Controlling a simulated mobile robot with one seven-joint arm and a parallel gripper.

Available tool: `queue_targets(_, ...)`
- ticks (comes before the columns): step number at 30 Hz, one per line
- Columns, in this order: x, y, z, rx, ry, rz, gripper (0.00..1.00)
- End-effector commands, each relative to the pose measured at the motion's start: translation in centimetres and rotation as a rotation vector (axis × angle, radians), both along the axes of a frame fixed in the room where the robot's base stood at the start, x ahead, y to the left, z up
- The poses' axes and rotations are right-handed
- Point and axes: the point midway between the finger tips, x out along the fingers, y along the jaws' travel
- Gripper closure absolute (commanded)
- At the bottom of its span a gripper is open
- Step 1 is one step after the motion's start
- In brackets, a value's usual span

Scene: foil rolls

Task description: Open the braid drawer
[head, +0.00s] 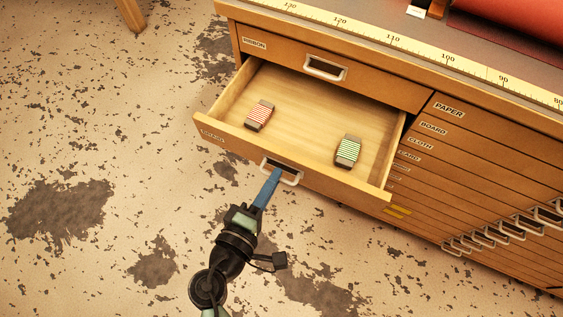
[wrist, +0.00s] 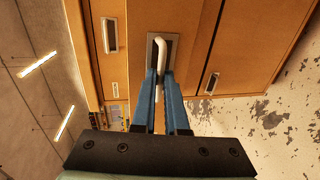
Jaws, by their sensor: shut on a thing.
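The braid drawer (head: 290,165) is pulled well out of the wooden cabinet, below the closed ribbon drawer (head: 380,74). Its label at the left of its front is hard to read. Inside lie a red-and-white striped bundle (head: 260,115) and a green-and-white striped bundle (head: 348,151). My gripper (head: 277,172) is at the middle of the drawer front, its blue fingers shut on the pale drawer handle (head: 290,179). In the wrist view my gripper (wrist: 162,75) has one finger on each side of the handle (wrist: 160,54).
A column of labelled shallow drawers, paper (head: 449,109) at the top, is closed at the right. A yellow ruler strip (head: 393,40) runs along the cabinet's top edge. A red roll (head: 515,25) lies on top. The worn floor (head: 130,120) at the left is clear.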

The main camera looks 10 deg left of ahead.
Motion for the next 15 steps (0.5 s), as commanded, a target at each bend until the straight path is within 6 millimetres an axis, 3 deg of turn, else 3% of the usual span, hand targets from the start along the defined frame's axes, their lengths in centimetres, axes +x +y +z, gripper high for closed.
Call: queue_targets(15,-1.01,0.38,0.04,0.001,0.0,0.001,1.0)
